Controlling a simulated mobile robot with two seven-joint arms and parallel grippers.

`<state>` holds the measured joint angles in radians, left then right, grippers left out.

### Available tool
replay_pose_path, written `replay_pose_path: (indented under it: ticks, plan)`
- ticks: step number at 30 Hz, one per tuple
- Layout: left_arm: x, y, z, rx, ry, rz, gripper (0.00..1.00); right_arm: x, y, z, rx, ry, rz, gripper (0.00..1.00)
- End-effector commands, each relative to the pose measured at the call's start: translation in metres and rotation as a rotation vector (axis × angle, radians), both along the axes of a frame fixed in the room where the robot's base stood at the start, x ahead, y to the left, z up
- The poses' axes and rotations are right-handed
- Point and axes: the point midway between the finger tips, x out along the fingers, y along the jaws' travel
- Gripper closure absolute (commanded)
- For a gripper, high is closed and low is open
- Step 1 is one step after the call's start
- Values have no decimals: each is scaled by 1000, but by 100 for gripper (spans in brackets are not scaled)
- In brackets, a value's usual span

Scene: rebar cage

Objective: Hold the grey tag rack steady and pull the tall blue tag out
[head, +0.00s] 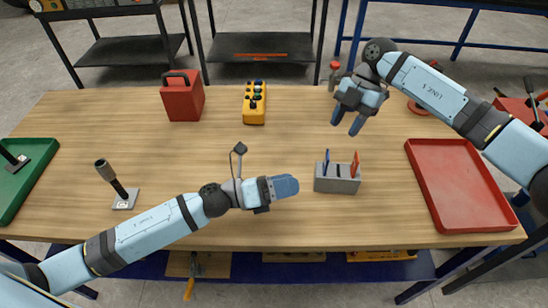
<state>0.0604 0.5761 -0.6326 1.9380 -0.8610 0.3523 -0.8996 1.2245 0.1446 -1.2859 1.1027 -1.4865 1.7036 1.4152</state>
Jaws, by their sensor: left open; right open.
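The grey tag rack (337,184) stands on the wooden table, right of the middle. The tall blue tag (326,162) stands upright at its left end and a red tag (355,164) stands at its right end. My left gripper (290,186) is just left of the rack, pointing right at it, with a small gap between. It is open, though its fingers overlap in this view. My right gripper (345,123) is open and empty, pointing down, above and behind the rack.
A red tray (462,228) lies at the right and a green tray (42,170) at the left edge. A red box (182,97) and a yellow control box (255,103) stand at the back. The table's middle is clear.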

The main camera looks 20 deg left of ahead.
Motion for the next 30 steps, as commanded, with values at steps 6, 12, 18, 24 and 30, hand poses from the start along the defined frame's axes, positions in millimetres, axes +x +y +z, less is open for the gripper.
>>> replay_pose_path:
  ticks: [6,12,18,24,30]
  plan:
    - [43,13,-16,373,-354,-188,11,0,0,0,0,0,0,57]
    - [75,40,-30,633,-557,-320,11,0,0,0,0,0,0,57]
    - [89,56,-35,747,-635,-380,11,0,0,0,0,0,0,57]
    - [94,40,-43,755,-641,-387,11,0,0,0,0,0,0,57]
    - [101,5,-57,753,-641,-386,11,0,0,0,0,0,0,57]
